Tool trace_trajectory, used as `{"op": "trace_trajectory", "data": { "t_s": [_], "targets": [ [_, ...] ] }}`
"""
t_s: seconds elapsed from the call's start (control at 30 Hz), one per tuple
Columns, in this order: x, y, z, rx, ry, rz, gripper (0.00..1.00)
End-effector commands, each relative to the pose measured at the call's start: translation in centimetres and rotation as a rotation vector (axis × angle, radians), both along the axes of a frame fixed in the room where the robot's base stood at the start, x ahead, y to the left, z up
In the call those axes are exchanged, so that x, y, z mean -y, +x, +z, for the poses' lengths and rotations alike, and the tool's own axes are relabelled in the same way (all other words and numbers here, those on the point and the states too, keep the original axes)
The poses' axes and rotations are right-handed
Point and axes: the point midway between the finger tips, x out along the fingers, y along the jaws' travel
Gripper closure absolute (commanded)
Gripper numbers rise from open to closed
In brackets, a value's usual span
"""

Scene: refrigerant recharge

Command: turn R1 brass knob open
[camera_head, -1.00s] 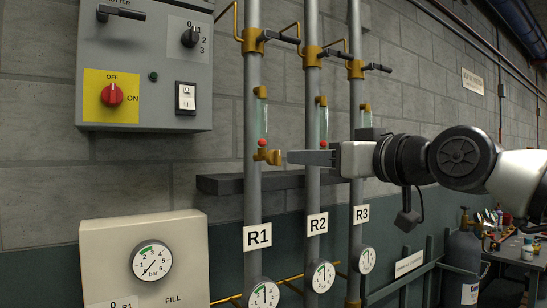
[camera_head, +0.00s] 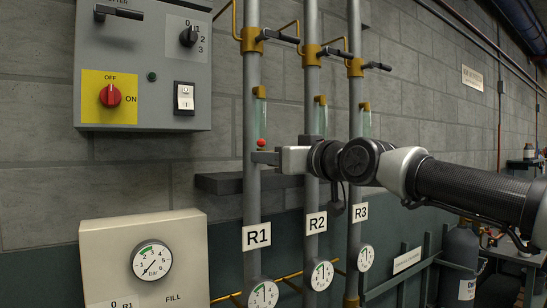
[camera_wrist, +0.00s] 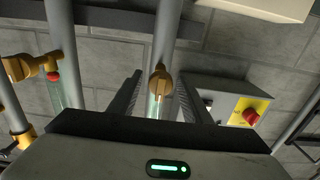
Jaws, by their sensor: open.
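The R1 pipe (camera_head: 252,195) carries a sight glass with a red ball (camera_head: 262,142). Its brass knob is mostly hidden in the head view by my gripper (camera_head: 267,157), which reaches in from the right at the knob's height. In the wrist view, the R1 brass knob (camera_wrist: 160,82) shows between the two dark fingers of my gripper (camera_wrist: 158,98), one on each side. The fingers are open, with gaps beside the knob. Whether a finger touches it cannot be told. The R1 label (camera_head: 257,236) is below.
The R2 pipe (camera_head: 312,75) and R3 pipe (camera_head: 356,30) stand just right of R1, behind my arm. Another brass knob (camera_wrist: 20,68) shows left in the wrist view. A dark ledge (camera_head: 222,184) runs behind the pipes. A control box (camera_head: 150,40) hangs at left.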

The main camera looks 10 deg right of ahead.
Motion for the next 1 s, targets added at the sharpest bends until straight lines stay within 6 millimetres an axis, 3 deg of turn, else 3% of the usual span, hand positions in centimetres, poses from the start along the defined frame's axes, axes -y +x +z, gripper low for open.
{"op": "trace_trajectory", "data": {
  "t_s": [0.03, 0.27, 0.67, 1.0],
  "targets": [
    [0.00, -0.01, -0.01, 0.000, 0.000, 0.000, 0.56],
    [0.00, -0.03, -0.01, 0.000, 0.000, 0.000, 0.94],
    [0.02, -0.01, -0.18, -0.028, 0.065, 0.000, 0.94],
    [0.11, 0.03, -0.32, -0.129, 0.309, -0.001, 0.94]
  ]
}}
